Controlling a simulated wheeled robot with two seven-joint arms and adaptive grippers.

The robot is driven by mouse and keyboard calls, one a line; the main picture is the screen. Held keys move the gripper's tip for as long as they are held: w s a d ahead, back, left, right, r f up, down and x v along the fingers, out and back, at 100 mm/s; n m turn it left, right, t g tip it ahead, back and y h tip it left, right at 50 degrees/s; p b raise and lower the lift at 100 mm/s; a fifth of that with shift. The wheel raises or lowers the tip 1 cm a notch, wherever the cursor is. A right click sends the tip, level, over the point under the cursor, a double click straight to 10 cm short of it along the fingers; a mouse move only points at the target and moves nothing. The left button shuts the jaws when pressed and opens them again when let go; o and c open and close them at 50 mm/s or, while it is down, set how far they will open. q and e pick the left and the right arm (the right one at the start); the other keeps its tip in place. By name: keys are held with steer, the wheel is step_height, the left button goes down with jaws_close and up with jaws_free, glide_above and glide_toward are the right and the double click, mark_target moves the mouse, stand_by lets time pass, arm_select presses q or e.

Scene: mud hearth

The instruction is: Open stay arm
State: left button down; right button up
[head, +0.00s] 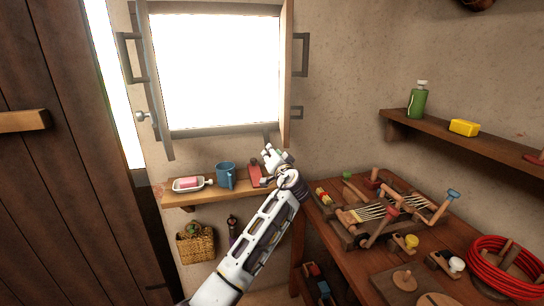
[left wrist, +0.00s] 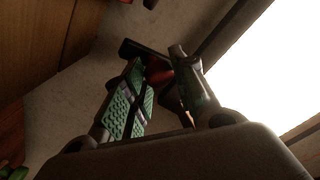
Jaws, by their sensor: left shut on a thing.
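The window (head: 215,70) stands bright, with a left casement (head: 155,95) and a right casement (head: 286,80) swung away from the opening. My left gripper (head: 270,150) is just below the window's lower right corner, shut on a small dark part that I take to be the stay arm (head: 266,133). In the left wrist view a dark bar (left wrist: 138,49) with a reddish knob (left wrist: 158,72) lies at the fingers (left wrist: 158,60). The fingers hide part of it, so its exact angle is unclear. My right gripper is not in view.
A small shelf (head: 185,198) below the window holds a soap dish (head: 188,184), a blue mug (head: 226,175) and a red item (head: 255,171) close to my gripper. A cluttered workbench (head: 375,275) is at the right. A dark plank door (head: 75,150) is at the left.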

arm_select(q)
step_height(320, 180, up, 2)
steer(key=shift+r, duration=0.1)
steer(key=c, duration=1.5)
jaws_free()
steer(key=o, duration=0.3)
steer(key=shift+s+d, duration=0.1)
steer(key=shift+s, duration=0.1)
steer(key=shift+o, duration=0.2)
steer(key=v, duration=1.1)
steer(key=shift+s+f, duration=0.3)
steer(key=shift+s, duration=0.1)
